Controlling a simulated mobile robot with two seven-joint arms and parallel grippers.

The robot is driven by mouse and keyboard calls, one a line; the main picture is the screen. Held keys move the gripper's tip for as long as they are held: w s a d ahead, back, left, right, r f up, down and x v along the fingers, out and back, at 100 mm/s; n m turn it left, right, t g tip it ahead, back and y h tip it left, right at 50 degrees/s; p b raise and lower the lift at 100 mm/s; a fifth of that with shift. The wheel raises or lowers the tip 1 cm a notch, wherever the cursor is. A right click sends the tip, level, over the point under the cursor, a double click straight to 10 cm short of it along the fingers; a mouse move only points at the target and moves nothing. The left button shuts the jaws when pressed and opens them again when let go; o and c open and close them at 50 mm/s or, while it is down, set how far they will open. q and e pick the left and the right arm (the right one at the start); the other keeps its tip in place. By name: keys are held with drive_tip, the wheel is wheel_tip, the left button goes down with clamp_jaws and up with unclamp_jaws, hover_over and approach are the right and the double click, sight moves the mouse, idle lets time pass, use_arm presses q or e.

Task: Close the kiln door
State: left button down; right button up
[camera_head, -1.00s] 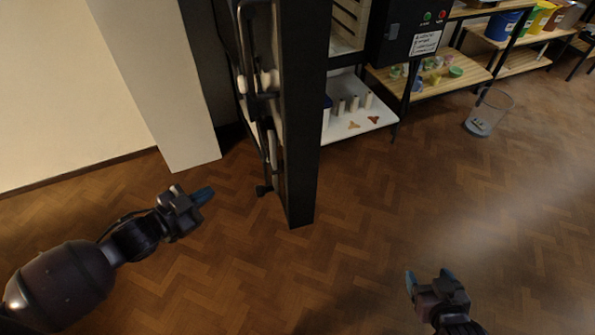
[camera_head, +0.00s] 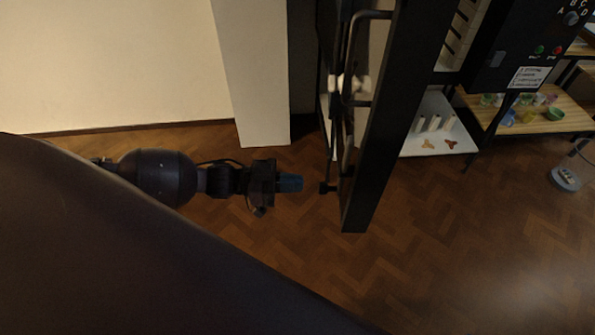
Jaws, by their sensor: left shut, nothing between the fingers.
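The kiln door (camera_head: 381,130) is a tall dark panel standing open, seen nearly edge-on in the middle of the head view. Its long handle bar (camera_head: 350,60) with pale fittings is on the left face. The kiln body (camera_head: 462,35) shows behind it to the right, with pale grooved inner walls. My left gripper (camera_head: 300,182) is shut and empty, pointing right, a little left of the door's lower part and apart from it. My right gripper is not in view. A large dark part of mine covers the lower left.
A white shelf (camera_head: 428,143) with small posts sits under the kiln. A wooden rack (camera_head: 545,122) with small pots is at right, near a clear bin (camera_head: 566,178). A white pillar (camera_head: 252,80) stands behind my left gripper. The floor at lower right is clear.

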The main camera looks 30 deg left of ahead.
sight(356, 185)
use_arm(q)
drive_tip(key=p+x, duration=0.1)
drive_tip(key=x, duration=1)
drive_tip(key=shift+w+d, duration=0.1)
drive_tip(key=shift+d, duration=0.1)
